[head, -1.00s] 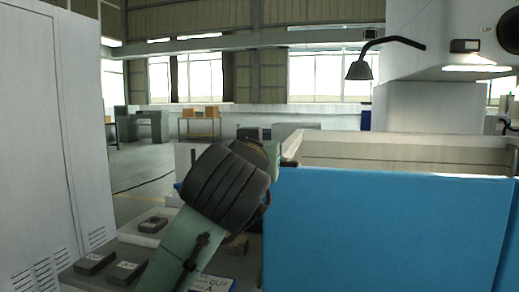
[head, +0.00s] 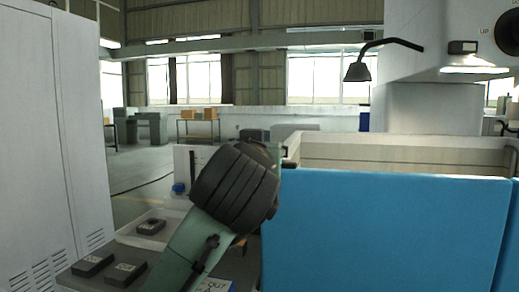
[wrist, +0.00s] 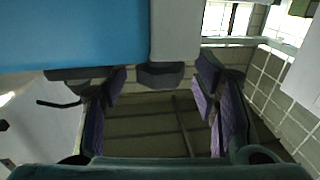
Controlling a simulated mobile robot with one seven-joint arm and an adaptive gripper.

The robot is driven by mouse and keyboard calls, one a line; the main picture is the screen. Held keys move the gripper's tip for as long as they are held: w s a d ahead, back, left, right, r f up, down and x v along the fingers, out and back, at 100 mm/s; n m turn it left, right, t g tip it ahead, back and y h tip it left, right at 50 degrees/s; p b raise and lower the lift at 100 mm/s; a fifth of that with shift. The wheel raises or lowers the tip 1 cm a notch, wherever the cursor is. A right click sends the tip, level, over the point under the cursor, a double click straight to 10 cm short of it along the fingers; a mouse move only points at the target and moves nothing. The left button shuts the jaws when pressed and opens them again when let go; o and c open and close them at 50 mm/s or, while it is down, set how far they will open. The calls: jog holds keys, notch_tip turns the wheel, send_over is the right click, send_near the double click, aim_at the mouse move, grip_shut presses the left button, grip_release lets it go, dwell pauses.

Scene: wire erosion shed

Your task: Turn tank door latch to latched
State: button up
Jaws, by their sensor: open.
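The blue tank door (head: 385,230) stands upright at the right in the head view and fills the upper left of the wrist view (wrist: 70,30). A dark grey rounded piece, which looks like the latch handle (wrist: 160,75), sits at the end of the pale post (wrist: 175,30) beside the door. My gripper (wrist: 162,82) is open, with one purple-padded finger on each side of this piece. Gaps show on both sides, and I see no clear contact. The latch's turned position cannot be told. In the head view my arm hides the fingers and the latch.
The tank's pale rim (head: 400,160) runs behind the door. A dark lamp (head: 358,70) hangs above it. A grey cabinet (head: 50,150) stands at the left.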

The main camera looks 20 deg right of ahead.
jog(key=v, duration=1.2)
